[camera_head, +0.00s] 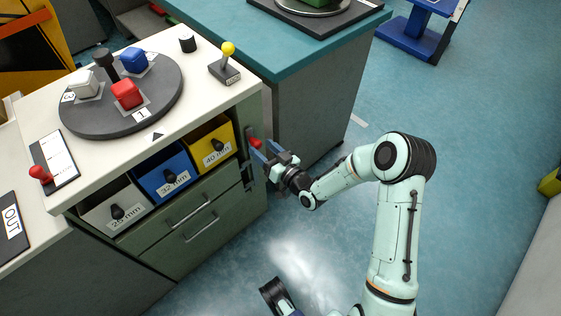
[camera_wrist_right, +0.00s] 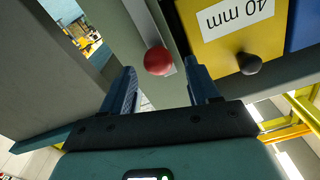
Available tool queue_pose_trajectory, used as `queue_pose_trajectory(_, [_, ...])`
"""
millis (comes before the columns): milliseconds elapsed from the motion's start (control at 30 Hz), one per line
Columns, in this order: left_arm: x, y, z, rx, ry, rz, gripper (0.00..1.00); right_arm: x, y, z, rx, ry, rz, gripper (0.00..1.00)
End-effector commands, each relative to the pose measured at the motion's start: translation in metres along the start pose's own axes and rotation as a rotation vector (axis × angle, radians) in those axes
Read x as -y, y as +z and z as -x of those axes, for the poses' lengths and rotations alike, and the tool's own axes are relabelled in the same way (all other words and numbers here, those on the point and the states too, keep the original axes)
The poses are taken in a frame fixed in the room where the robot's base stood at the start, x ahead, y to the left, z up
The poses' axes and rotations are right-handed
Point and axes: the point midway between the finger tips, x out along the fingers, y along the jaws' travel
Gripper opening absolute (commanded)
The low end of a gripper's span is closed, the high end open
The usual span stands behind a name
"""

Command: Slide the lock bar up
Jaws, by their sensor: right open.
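The lock bar is an upright strip (camera_wrist_right: 143,18) with a red knob (camera_head: 254,142), on the front of the cabinet at its right edge. In the wrist view the red knob (camera_wrist_right: 158,61) sits between the two blue fingertips, nearer the left one in the picture. My right gripper (camera_head: 264,153) is open, with its fingers on either side of the knob; it also shows in the wrist view (camera_wrist_right: 161,78). Gaps show between the knob and both fingers. The fingers partly hide the bar in the head view.
Left of the bar is a yellow 40 mm bin (camera_head: 213,145) with a black knob, then blue (camera_head: 165,176) and white (camera_head: 115,206) bins. Drawers (camera_head: 195,222) lie below. A teal-topped counter (camera_head: 290,45) stands close on the right. The floor in front is clear.

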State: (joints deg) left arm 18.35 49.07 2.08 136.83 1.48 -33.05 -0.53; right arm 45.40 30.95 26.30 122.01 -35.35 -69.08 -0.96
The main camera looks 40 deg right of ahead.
Motion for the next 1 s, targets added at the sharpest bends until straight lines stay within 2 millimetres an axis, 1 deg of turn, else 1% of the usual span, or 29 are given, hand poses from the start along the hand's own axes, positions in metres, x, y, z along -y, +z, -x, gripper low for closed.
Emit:
queue_pose_trajectory(33, [-0.002,0.003,0.005,0.009,0.001,-0.001,0.43,0.0,-0.001,0.014,0.004,0.002,0.0,0.6])
queue_pose_trajectory(200, [-0.004,0.013,0.012,0.039,0.003,-0.004,0.43,0.0,-0.002,0.052,0.001,0.003,-0.001,0.6])
queue_pose_trajectory(300, [-0.005,0.017,0.015,0.052,0.004,-0.004,0.43,0.0,-0.001,0.071,0.001,0.003,-0.002,0.6])
queue_pose_trajectory(400, [-0.005,0.02,0.016,0.06,0.004,-0.005,0.43,-0.001,-0.001,0.084,-0.001,0.002,0.0,0.6])
queue_pose_trajectory(500, [-0.006,0.021,0.017,0.064,0.004,-0.005,0.43,0.0,-0.001,0.092,-0.001,0.001,0.0,0.6])
queue_pose_trajectory(600, [-0.006,0.022,0.017,0.066,0.004,-0.005,0.43,0.0,-0.001,0.095,-0.003,0.001,0.0,0.6])
queue_pose_trajectory(1000, [-0.006,0.022,0.017,0.066,0.004,-0.005,0.43,0.0,-0.001,0.095,-0.003,0.0,0.0,0.6])
